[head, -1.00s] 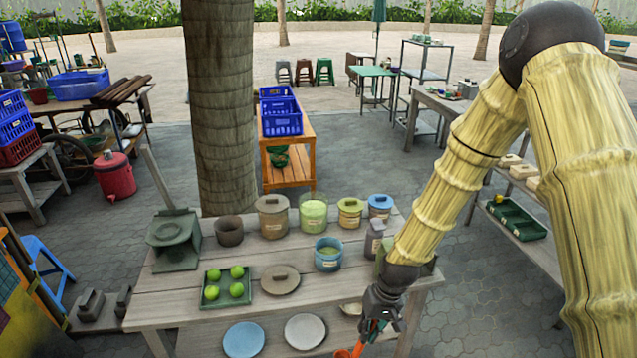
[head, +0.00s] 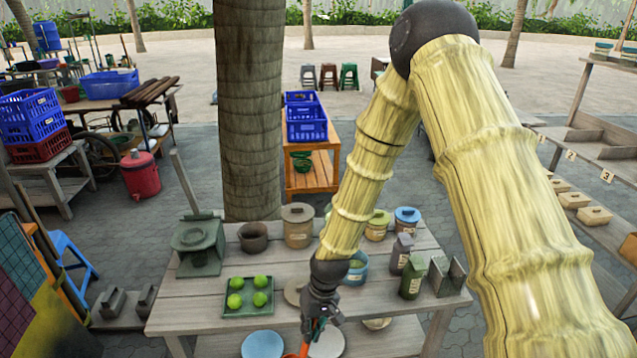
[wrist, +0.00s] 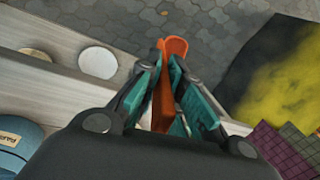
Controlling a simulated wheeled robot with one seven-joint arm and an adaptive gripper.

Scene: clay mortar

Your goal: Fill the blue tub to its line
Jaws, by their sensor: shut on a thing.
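My gripper (head: 315,326) is low over the front edge of the wooden table. It is shut on an orange scoop (head: 304,349). In the wrist view the teal fingers (wrist: 166,78) hold the orange scoop (wrist: 174,47), which points away over the paving. The blue tub (head: 357,271) stands on the table behind my arm, which hides much of it, its contents and any line. A blue labelled container (wrist: 18,150), probably the tub, shows at the lower left of the wrist view. The inside of the scoop is not clear.
A green tray (head: 249,309) of green balls lies left of my gripper. Behind are a dark bowl (head: 253,237), a lidded tan crock (head: 298,226) and a blue-lidded jar (head: 407,220). Green and grey bottles stand right. Blue (head: 262,345) and grey (head: 329,343) discs lie in front.

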